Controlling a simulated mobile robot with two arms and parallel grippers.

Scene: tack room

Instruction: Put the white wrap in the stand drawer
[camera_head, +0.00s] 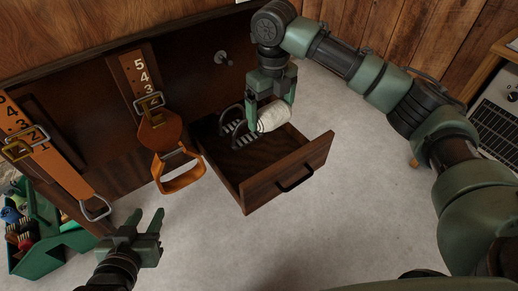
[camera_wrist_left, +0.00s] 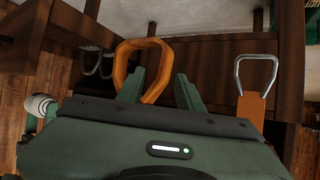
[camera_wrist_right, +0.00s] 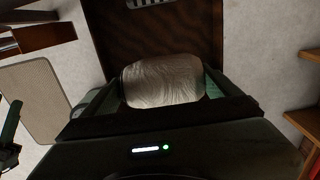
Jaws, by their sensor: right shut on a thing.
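The white wrap (camera_head: 274,115) is a pale roll held between the fingers of my right gripper (camera_head: 268,122), above the open drawer. In the right wrist view the wrap (camera_wrist_right: 163,82) fills the space between the two fingers, with the dark drawer floor (camera_wrist_right: 160,38) behind it. The stand drawer (camera_head: 262,192) is dark wood, pulled out, with a black handle on its front. A dark item with pale bars (camera_head: 238,131) is at its back. My left gripper (camera_head: 146,232) is open and empty, low at the left, apart from the drawer; its fingers also show in the left wrist view (camera_wrist_left: 160,92).
An orange stirrup (camera_head: 180,182) hangs on a numbered strap left of the drawer. Another orange strap (camera_head: 45,150) with a metal loop hangs further left. A green tote (camera_head: 38,262) with brushes stands at lower left. The pale floor in front of the drawer is clear.

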